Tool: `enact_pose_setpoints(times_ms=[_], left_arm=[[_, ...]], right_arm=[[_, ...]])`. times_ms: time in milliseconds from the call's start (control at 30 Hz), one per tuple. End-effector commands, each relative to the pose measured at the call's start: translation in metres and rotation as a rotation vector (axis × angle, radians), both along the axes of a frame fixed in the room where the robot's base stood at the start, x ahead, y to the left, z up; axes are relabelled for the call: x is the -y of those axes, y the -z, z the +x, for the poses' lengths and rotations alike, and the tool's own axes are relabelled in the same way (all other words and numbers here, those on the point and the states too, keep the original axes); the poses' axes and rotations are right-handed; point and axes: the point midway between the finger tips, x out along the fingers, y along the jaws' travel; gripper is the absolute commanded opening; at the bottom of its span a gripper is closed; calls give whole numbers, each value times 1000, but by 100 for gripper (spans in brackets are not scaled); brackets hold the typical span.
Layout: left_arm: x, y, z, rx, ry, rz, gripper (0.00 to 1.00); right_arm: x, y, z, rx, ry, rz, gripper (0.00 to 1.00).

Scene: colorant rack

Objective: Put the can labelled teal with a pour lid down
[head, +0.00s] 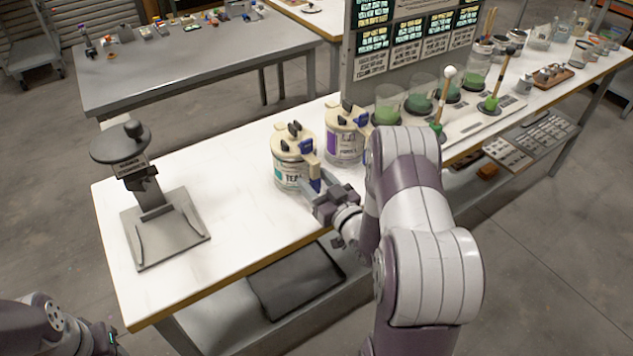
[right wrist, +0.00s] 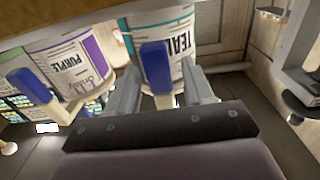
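The can labelled teal (head: 287,176) stands upright on the white worktop, with a cream pour lid (head: 292,146) on top. Its label also shows in the right wrist view (right wrist: 177,45). My right gripper (head: 317,188) is at the can's near right side. In the right wrist view its two fingers (right wrist: 160,78) stand apart on either side of the blue handle piece (right wrist: 154,62), with a gap visible on at least the right side. Part of my left arm shows at the bottom left of the head view; its fingers cannot be made out.
A can labelled purple (head: 343,147) with a similar lid stands close behind and right of the teal can. A grey stand (head: 165,232) is at the left end of the worktop (head: 235,215). Green cups (head: 388,104) stand farther right. Bare worktop lies between stand and can.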

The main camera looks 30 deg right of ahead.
Motion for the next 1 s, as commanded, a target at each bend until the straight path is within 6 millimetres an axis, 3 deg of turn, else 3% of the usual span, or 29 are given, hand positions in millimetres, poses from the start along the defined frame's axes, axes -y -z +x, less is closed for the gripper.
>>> enact_pose_setpoints(times_ms=[367, 800, 1000], left_arm=[[0, -3, 0, 1, 0, 0, 43], [0, 10, 0, 0, 0, 0, 43], [0, 10, 0, 0, 0, 0, 43]], right_arm=[[1, -3, -4, -1, 1, 0, 56], [9, -1, -102, -1, 5, 0, 56], [9, -2, -120, 0, 1, 0, 56]])
